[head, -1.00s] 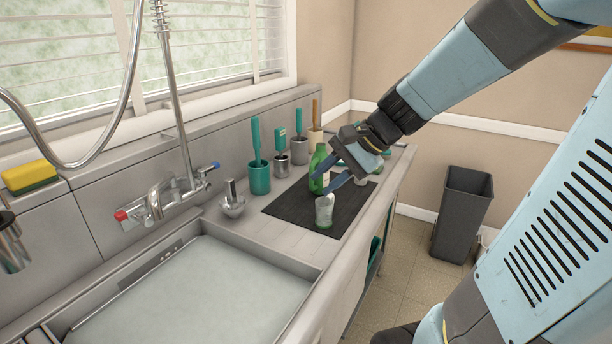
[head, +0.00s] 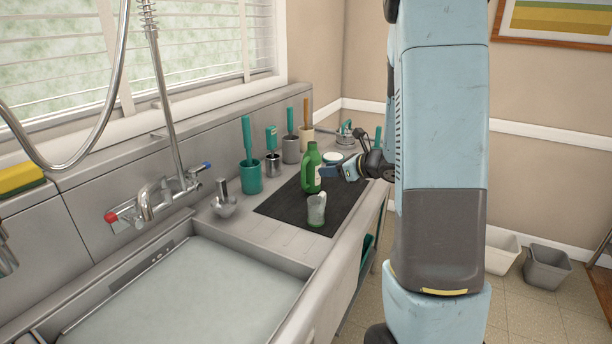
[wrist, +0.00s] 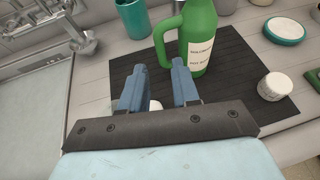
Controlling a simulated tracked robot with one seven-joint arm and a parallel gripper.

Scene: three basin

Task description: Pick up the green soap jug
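The green soap jug (head: 311,170) stands upright on a dark mat (head: 277,207) on the counter. In the wrist view the jug (wrist: 202,42) shows a white label and a handle on its left side. My gripper (head: 331,173) is at the right of the jug in the head view, about mid-height. In the wrist view my gripper (wrist: 158,66) has its two blue fingers apart. The jug's handle is just ahead of the gap and its body is beyond the right finger. Nothing is clearly held. Contact with the jug cannot be told.
A teal holder (head: 250,178) stands behind the mat. The sink (head: 195,290) is at left.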

